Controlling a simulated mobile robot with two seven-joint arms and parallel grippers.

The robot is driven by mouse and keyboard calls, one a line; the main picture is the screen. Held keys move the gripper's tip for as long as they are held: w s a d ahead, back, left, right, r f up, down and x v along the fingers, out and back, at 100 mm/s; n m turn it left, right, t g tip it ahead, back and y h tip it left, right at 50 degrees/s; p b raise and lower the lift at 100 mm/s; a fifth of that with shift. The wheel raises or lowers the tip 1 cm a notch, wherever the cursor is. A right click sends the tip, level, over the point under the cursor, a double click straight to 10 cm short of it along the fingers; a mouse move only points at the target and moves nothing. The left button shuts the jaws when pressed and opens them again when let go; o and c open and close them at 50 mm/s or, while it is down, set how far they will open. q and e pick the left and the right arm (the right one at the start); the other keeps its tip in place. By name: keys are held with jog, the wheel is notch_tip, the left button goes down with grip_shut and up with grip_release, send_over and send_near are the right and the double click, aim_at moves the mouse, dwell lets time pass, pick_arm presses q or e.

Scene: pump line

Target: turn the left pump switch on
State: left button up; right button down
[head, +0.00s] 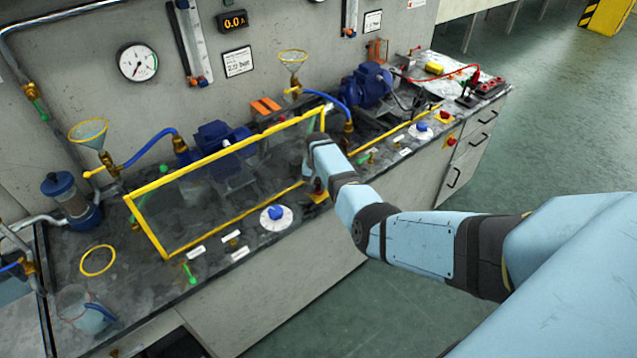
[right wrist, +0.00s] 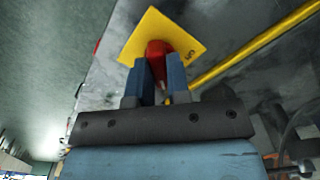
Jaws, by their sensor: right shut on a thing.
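The left pump switch is a red knob on a yellow square plate at the bench's front edge, in front of the left pump. In the right wrist view the red knob (right wrist: 156,50) sits between the two blue fingers of my right gripper (right wrist: 157,72), which is shut on it. The yellow plate (right wrist: 182,34) around it carries a small dark marking. In the head view my right gripper (head: 316,184) reaches down and hides most of the switch; a corner of the yellow plate (head: 320,197) shows. My left gripper is not in view.
A clear guard with a yellow frame (head: 150,230) covers the left pump (head: 222,140), close beside my right gripper. A blue knob on a white dial (head: 276,216) is left of the switch. A second red switch (head: 451,141) is farther right. Open floor lies in front.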

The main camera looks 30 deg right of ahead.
aim_at(319, 186)
jog(key=m, duration=0.3)
jog(key=shift+r+m+p, duration=0.15)
jog(key=shift+m+p, duration=0.15)
jog(key=shift+m, duration=0.1)
jog(key=m, duration=0.5)
jog(key=shift+m, duration=0.3)
jog(key=c, duration=1.1)
grip_release()
jog(key=shift+r+p, duration=0.3)
notch_tip(319, 186, up, 13)
jog(key=shift+r, duration=0.1)
